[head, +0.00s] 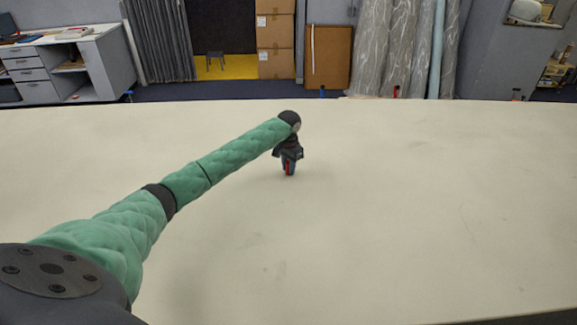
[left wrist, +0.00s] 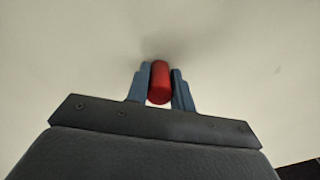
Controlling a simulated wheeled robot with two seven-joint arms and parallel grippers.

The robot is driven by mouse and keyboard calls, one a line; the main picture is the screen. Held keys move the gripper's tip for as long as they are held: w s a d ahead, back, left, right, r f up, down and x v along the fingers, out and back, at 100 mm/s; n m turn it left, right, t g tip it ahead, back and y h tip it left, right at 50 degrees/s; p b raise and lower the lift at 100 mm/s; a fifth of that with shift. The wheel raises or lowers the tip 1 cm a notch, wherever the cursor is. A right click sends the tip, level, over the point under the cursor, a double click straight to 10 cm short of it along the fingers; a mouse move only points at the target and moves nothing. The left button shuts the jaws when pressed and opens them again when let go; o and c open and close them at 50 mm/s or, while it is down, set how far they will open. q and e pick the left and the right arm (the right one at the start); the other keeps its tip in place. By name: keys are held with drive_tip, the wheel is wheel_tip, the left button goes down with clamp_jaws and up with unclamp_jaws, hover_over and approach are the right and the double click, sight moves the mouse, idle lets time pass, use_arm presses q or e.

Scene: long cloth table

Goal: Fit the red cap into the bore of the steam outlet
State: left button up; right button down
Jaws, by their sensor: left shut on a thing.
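The red cap (left wrist: 160,83) is a short red cylinder between the two blue-grey fingers of my left gripper (left wrist: 160,88) in the left wrist view. The left gripper is shut on it. In the head view my left gripper (head: 289,167) points down at the middle of the table, with a strip of the red cap (head: 289,169) showing between its fingers. The cap is close to the cloth; I cannot tell whether it touches. I make out no steam outlet or bore in either view. My right gripper is not in view.
The long pale cloth table (head: 420,210) is bare around my left gripper, with wide free room on both sides. Beyond its far edge stand a white desk (head: 95,60), stacked cardboard boxes (head: 276,45) and rolled grey sheets (head: 400,50).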

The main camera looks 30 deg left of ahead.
use_arm(q)
drive_tip(key=shift+f, duration=0.1)
drive_tip(key=o, duration=1)
drive_tip(key=shift+c, duration=0.2)
